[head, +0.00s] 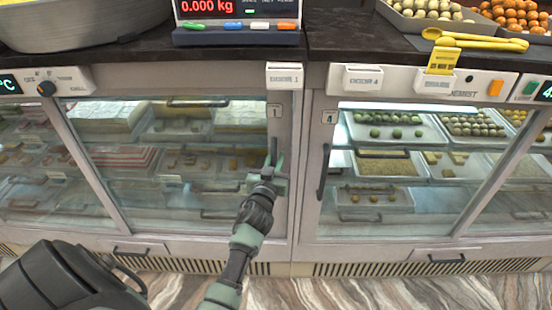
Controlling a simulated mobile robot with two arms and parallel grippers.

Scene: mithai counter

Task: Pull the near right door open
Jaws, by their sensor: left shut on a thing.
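A glass-fronted door (283,215) with a grey frame and a small "1" tag is at the right of the left display case. It looks shut, flush with the case front. Its dark upright handle (273,148) is on the right frame. My left gripper (273,172) is shut on this handle, its fingers hiding the handle's lower part. My right gripper is not in view.
A second case with a "4" tag and its own dark handle (323,172) stands right beside. The dark countertop (340,45) above carries a scale (237,32) and sweet trays. The marbled floor (400,292) in front is clear.

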